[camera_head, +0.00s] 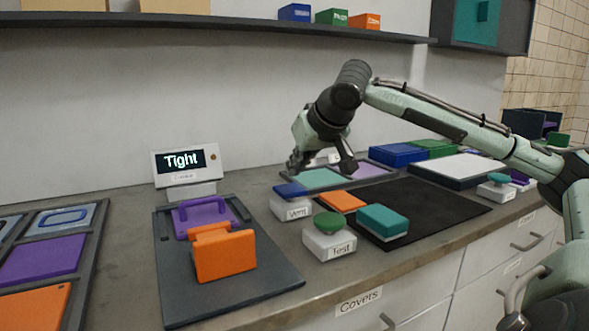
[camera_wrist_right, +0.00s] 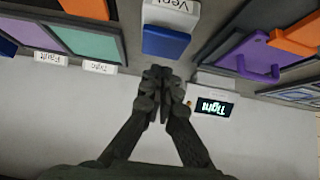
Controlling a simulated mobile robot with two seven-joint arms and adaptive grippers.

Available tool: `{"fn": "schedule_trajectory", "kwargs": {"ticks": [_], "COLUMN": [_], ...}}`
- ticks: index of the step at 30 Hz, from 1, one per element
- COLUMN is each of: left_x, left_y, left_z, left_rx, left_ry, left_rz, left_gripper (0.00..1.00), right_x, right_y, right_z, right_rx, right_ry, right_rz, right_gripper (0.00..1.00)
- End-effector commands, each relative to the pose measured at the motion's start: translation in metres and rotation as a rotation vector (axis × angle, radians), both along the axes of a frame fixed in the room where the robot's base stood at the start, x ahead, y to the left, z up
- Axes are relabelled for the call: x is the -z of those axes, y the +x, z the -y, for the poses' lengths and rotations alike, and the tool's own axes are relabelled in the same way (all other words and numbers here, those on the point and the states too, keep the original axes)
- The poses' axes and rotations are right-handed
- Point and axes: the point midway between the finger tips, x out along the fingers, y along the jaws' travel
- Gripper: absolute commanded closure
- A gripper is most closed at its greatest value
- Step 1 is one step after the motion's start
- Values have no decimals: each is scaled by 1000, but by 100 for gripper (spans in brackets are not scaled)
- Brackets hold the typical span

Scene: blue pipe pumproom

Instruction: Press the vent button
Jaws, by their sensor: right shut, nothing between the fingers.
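The vent button is a white block (camera_head: 292,208) labelled "Vent" with a blue top (camera_head: 289,190). It stands on the counter left of centre in the head view. In the right wrist view its blue top (camera_wrist_right: 166,42) is at the top centre, just beyond my fingertips. My right gripper (camera_head: 294,166) is shut and empty, pointing down close above and behind the blue top. In the wrist view the right gripper's fingertips (camera_wrist_right: 157,72) meet just short of the button. I cannot tell whether they touch it. My left gripper is not in view.
A green-topped "Test" button (camera_head: 329,240) and a teal block (camera_head: 382,221) stand in front. A display (camera_head: 187,162) reads "Tight". An orange block (camera_head: 224,256) and purple handled plate (camera_head: 205,215) lie on a dark mat to the left. A shelf (camera_head: 200,20) runs above.

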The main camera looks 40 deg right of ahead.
Motion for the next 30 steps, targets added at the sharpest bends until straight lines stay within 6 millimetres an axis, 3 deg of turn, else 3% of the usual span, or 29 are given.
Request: {"fn": "schedule_trajectory", "kwargs": {"ticks": [9,15,30], "left_x": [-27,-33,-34], "left_y": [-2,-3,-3], "left_z": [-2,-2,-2], "left_rx": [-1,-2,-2], "left_ry": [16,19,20], "left_rz": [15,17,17], "left_gripper": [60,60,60], "right_x": [-34,-56,-63], "right_y": [-34,-54,-62], "right_z": [-10,-17,-19], "right_rx": [1,1,1], "right_ry": [-5,-2,-1], "right_rz": [6,5,2], "right_gripper": [100,100,100]}}
